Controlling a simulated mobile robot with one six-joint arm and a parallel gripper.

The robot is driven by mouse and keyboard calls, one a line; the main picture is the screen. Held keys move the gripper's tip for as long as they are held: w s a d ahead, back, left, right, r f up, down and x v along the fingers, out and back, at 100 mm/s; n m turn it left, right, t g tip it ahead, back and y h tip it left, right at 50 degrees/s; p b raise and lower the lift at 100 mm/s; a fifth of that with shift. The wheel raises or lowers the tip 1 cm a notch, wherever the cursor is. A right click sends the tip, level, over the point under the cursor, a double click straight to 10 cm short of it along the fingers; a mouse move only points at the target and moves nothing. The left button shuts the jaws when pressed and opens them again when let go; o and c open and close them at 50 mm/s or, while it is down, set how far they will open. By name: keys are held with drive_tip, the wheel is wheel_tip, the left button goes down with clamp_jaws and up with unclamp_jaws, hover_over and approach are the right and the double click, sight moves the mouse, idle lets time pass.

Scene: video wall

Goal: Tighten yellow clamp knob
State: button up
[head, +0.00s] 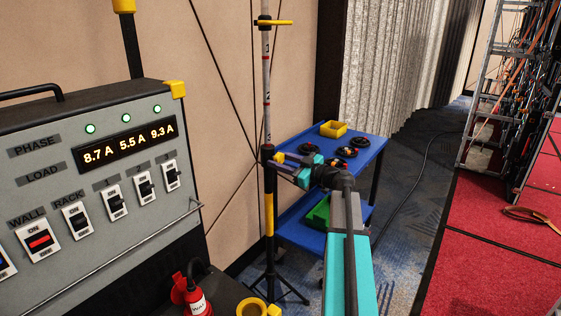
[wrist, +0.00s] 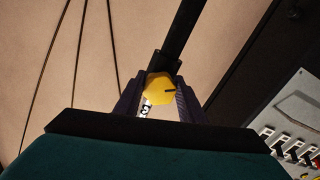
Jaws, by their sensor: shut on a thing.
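The yellow clamp knob (wrist: 159,89) shows in the wrist view, on a dark clamp collar (wrist: 166,62) of the upright stand pole. A short dark line marks its face. My gripper (wrist: 155,98) has a finger on each side of the knob and is shut on it. In the head view, my gripper (head: 283,164) reaches from the right to the stand pole (head: 267,90) at its black collar.
A grey power panel (head: 95,150) with switches stands at left. A blue cart (head: 366,158) with black coils and a yellow bin (head: 333,129) stands behind my arm. The stand's tripod legs (head: 285,285) spread on the floor. A rack with cables (head: 525,80) is at far right.

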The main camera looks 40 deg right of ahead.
drive_tip(key=shift+f, duration=0.1)
drive_tip(key=shift+m+b, duration=0.5)
drive_tip(key=shift+b, duration=0.3)
drive_tip(key=shift+m+b, duration=0.75)
drive_tip(key=shift+m, duration=0.25)
drive_tip(key=o, duration=1)
drive_tip(key=shift+o, duration=0.2)
drive_tip(key=shift+s, duration=0.15)
drive_tip(key=b+v, duration=0.1)
drive_tip(key=v, duration=1.2)
drive_tip(key=shift+s+d+b, duration=0.15)
drive_tip(key=shift+s+b, duration=0.1)
drive_tip(key=shift+b, duration=0.05)
